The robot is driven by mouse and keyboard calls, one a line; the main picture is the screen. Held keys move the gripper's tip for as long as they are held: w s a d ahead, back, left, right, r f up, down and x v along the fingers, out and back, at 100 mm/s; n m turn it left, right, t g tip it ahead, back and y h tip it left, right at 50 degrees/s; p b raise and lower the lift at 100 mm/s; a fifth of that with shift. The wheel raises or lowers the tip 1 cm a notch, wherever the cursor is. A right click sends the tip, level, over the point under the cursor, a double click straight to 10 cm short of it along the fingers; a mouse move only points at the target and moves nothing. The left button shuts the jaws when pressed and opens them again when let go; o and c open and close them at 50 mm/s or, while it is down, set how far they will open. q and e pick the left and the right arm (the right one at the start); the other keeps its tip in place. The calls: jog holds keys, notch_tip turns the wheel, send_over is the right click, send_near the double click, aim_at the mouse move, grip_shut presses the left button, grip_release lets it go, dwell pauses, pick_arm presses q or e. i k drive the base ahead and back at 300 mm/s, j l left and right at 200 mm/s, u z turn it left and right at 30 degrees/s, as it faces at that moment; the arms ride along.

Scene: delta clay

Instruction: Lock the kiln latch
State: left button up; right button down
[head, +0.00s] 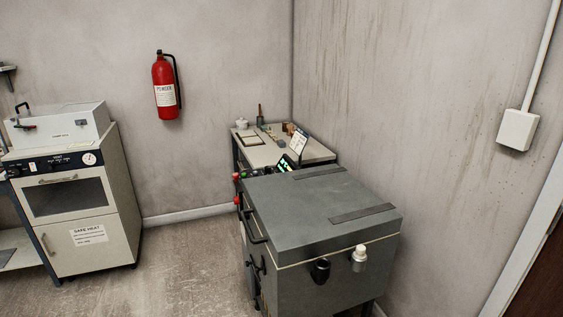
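A grey box-shaped kiln (330,265) stands right of centre in the head view, near the right wall. Its lid (300,205) lies flat and looks closed, with a pale seam below it. On its left-facing side is a dark handle (256,230). Dark hardware (258,266) below the handle may be the latch. That side is seen at a steep angle, so I cannot tell whether the latch is locked. Neither of my grippers is in view.
A white oven cabinet (88,235) stands at the left. A worktable (262,157) with small items is behind the kiln. A red extinguisher (165,88) hangs on the back wall. The floor (190,262) between cabinet and kiln is clear.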

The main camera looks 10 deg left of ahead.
aim_at(239, 189)
jog(key=i+j, duration=0.55)
jog(key=j, duration=0.25)
jog(key=i+j+z, duration=0.1)
jog(key=i+j, duration=0.45)
jog(key=j, duration=0.3)
jog(key=i+j, duration=0.3)
jog(key=i+j+z, duration=0.1)
jog(key=i+j, duration=0.15)
jog(key=j, duration=0.3)
